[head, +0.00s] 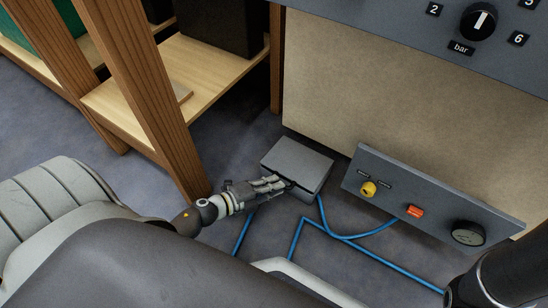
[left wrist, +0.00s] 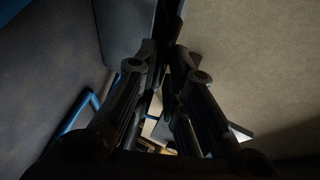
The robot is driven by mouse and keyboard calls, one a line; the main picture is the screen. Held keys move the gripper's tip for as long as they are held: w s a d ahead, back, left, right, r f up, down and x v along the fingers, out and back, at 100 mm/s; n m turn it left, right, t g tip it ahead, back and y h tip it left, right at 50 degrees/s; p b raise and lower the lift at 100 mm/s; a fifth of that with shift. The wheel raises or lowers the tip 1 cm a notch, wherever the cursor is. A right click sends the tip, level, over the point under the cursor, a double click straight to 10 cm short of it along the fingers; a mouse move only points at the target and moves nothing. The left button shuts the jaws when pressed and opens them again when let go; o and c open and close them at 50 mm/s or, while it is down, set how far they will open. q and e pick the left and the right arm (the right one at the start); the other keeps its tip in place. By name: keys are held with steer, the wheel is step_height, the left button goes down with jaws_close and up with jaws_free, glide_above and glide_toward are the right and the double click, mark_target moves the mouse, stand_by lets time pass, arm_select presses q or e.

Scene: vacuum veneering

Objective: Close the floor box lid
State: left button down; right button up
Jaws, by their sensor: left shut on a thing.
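The floor box lid (head: 297,160) is a grey plate low on the floor in the head view, in front of the beige cabinet. My left gripper (head: 287,184) reaches in from the left, with its fingertips at the lid's near edge. In the left wrist view, the gripper's two dark fingers (left wrist: 162,72) close on a thin dark edge, which appears to be the lid's. The picture is dark there, and the exact grip is hard to see. I cannot tell how far the lid stands open. The inside of the box is hidden. My right gripper is out of view.
Blue hoses (head: 343,236) run along the floor by the box. A grey panel (head: 433,200) with a yellow knob, a red switch and a dial stands close on the right. A wooden shelf (head: 152,90) stands behind left, its post near my left arm.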

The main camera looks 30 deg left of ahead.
arm_select(q)
step_height(320, 180, down, 2)
steer(key=shift+s+f+b, duration=0.15)
steer(key=shift+f+b, duration=0.1)
steer(key=shift+b, duration=0.15)
steer(key=shift+s+a+f+b, duration=0.15)
steer(key=shift+f+b, duration=0.2)
steer(key=shift+f, duration=0.35)
steer(key=c, duration=1.9)
jaws_free()
steer(key=o, duration=0.4)
steer(key=shift+d+f, duration=0.15)
steer(key=shift+d, duration=0.05)
steer(key=shift+s+a, duration=0.1)
steer(key=shift+a, duration=0.05)
steer(key=v, duration=0.7)
steer(key=r+v, duration=0.1)
steer(key=v, duration=0.3)
steer(key=shift+s, duration=0.15)
